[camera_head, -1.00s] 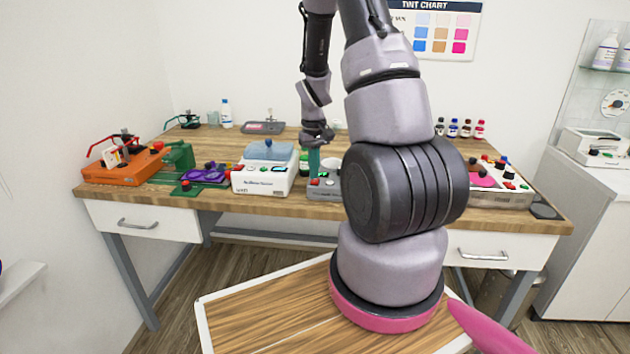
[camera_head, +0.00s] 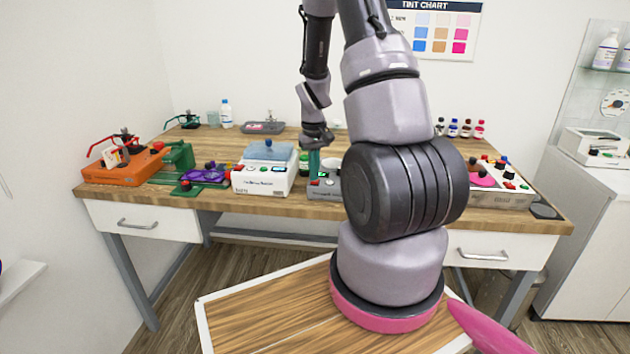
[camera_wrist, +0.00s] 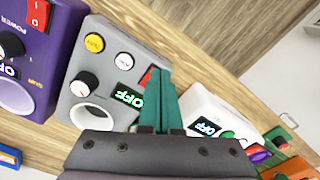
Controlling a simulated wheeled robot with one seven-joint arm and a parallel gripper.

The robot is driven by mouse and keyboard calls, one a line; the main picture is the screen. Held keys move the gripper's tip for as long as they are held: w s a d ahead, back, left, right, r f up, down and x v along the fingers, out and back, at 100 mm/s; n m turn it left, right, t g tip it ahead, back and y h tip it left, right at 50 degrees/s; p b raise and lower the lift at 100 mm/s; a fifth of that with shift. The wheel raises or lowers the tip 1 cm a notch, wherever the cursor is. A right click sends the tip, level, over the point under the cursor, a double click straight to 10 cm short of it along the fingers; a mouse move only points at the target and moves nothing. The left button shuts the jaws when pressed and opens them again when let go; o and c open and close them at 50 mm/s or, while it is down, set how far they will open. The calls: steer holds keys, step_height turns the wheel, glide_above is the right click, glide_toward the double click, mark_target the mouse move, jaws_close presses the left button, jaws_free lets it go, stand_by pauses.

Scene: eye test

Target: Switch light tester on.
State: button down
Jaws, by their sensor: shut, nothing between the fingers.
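A grey box device (camera_head: 322,192) stands at the front of the bench, partly hidden by my arm; its label is too small to read, so I cannot confirm it is the light tester. In the wrist view the grey device (camera_wrist: 82,100) has a yellow button, a white button, a black knob and a round opening. Its display (camera_wrist: 127,96) glows green and seems to read OFF. A red switch (camera_wrist: 147,77) shows partly behind my fingertips. My gripper (camera_wrist: 160,73), with teal fingers, is shut and empty at this switch; contact is unclear. In the head view my gripper (camera_head: 314,174) points down over the device.
A white device (camera_head: 263,180) with a blue top stands close left of the grey one. Purple (camera_head: 207,175), green (camera_head: 177,158) and orange (camera_head: 123,173) devices stand farther left. In the wrist view a purple device (camera_wrist: 55,55) is close on the other side.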

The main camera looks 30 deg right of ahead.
steer(key=shift+f, duration=0.6)
steer(key=shift+r, duration=0.1)
step_height(320, 180, up, 7)
stand_by(1.0)
stand_by(0.3)
step_height(320, 180, up, 19)
steer(key=m+t, duration=0.2)
steer(key=t, duration=0.2)
glide_above(314, 186)
steer(key=s+a, duration=0.6)
steer(key=a, duration=0.1)
steer(key=s+a+r+t+y, duration=0.1)
steer(key=s+a+r, duration=0.2)
steer(key=s, duration=0.3)
steer(key=s+a+r+m+t+y, duration=0.1)
steer(key=s+a+r+t, duration=0.1)
steer(key=s+r, duration=0.4)
steer(key=shift+s+a+r, duration=0.15)
steer(key=shift+s+a, duration=0.55)
steer(key=shift+s, duration=0.1)
